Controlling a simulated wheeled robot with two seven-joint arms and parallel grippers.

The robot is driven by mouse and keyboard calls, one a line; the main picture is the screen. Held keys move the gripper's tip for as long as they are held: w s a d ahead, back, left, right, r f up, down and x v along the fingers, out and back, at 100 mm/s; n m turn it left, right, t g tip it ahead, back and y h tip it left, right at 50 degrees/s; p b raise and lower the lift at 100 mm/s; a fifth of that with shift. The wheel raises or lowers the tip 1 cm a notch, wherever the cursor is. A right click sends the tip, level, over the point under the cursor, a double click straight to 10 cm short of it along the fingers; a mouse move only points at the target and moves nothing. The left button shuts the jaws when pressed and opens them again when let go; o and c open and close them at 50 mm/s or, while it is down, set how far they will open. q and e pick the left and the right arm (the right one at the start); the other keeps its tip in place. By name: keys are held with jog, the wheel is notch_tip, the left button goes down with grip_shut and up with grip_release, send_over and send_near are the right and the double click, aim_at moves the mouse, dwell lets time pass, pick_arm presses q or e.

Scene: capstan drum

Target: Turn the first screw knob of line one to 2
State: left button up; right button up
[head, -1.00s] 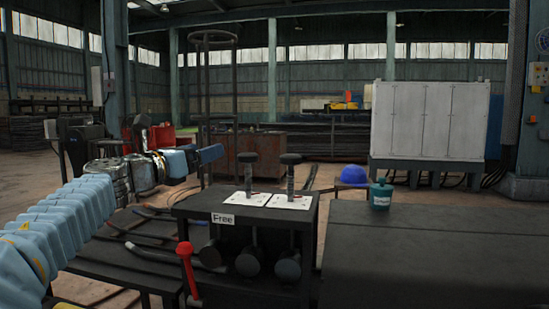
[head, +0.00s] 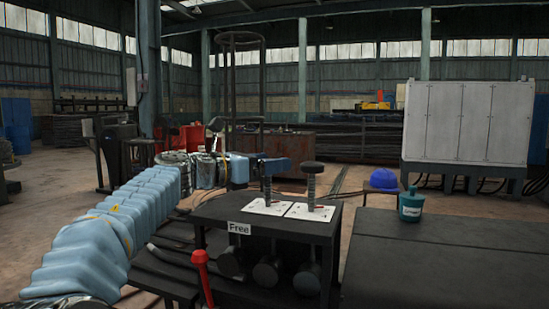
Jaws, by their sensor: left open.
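Two upright screw knobs stand on a black table (head: 215,209), each on a white printed card. The left screw knob (head: 268,190) shows its threaded stem, but its dark head is hidden at my left gripper's blue fingers. The right screw knob (head: 312,169) shows its whole dark round head. My left gripper (head: 260,167) is open, reaching in from the left at the height of the left knob's head. I cannot tell whether it touches the head. The left card (head: 260,208) and right card (head: 308,212) have markings too small to read. My right gripper is not in view.
A red-knobbed lever (head: 202,262) rises in front of the table, near a "Free" label (head: 239,228). A teal canister (head: 411,205) stands on a dark bench (head: 450,250) at right. A blue helmet (head: 383,179) is behind. Dark round weights (head: 306,279) sit under the table.

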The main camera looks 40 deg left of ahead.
pick_arm(q)
jog(key=shift+x, duration=0.95)
jog(key=shift+c, duration=0.3)
jog(key=c, duration=0.9)
